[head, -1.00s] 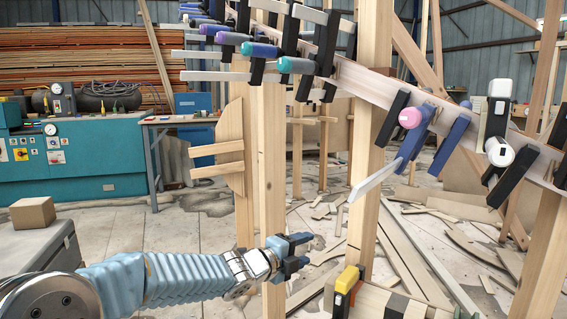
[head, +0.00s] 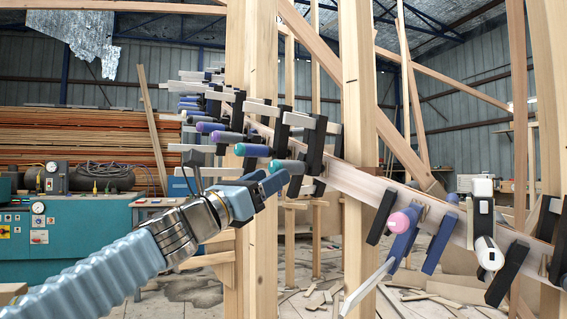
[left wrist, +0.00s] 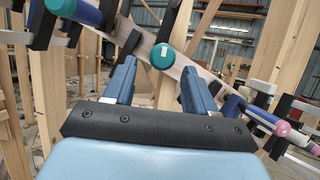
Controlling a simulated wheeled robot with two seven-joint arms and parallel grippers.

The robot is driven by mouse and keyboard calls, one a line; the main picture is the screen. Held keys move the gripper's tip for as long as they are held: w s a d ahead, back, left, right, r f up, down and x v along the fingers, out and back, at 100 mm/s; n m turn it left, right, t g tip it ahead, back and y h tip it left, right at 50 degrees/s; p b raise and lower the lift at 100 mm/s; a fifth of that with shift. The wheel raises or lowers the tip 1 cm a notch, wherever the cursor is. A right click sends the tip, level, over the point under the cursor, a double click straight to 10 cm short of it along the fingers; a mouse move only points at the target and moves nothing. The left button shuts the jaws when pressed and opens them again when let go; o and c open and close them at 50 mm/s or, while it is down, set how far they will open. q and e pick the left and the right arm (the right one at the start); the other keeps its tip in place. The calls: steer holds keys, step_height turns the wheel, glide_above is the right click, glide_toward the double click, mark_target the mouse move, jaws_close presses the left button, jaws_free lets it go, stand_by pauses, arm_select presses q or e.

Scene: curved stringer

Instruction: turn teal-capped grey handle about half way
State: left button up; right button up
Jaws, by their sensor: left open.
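The teal-capped grey handle (head: 290,166) belongs to a clamp on the curved wooden stringer (head: 345,180). In the left wrist view its round teal cap (left wrist: 163,56), with a small white mark, faces the camera, and the grey handle runs back behind it. My left gripper (head: 268,181) is raised just in front of and below this cap in the head view. In the left wrist view its two blue fingers (left wrist: 160,68) are open, one on each side of the cap's line. The cap looks a little beyond the fingertips; contact is not visible. My right gripper is not in view.
A neighbouring teal-capped blue handle (head: 252,150) is close on the left. A pink-capped blue clamp (head: 402,221) and a white clamp (head: 484,215) are to the right. Upright wooden posts (head: 359,110) stand around the stringer. A teal machine (head: 85,230) stands at the left.

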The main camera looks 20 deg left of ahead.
mark_target(290, 168)
arm_select(q)
steer(key=p+x, duration=0.1)
steer(key=x, duration=0.4)
steer(key=shift+w+p, duration=0.15)
steer(key=shift+p, duration=0.15)
steer(key=c, duration=1)
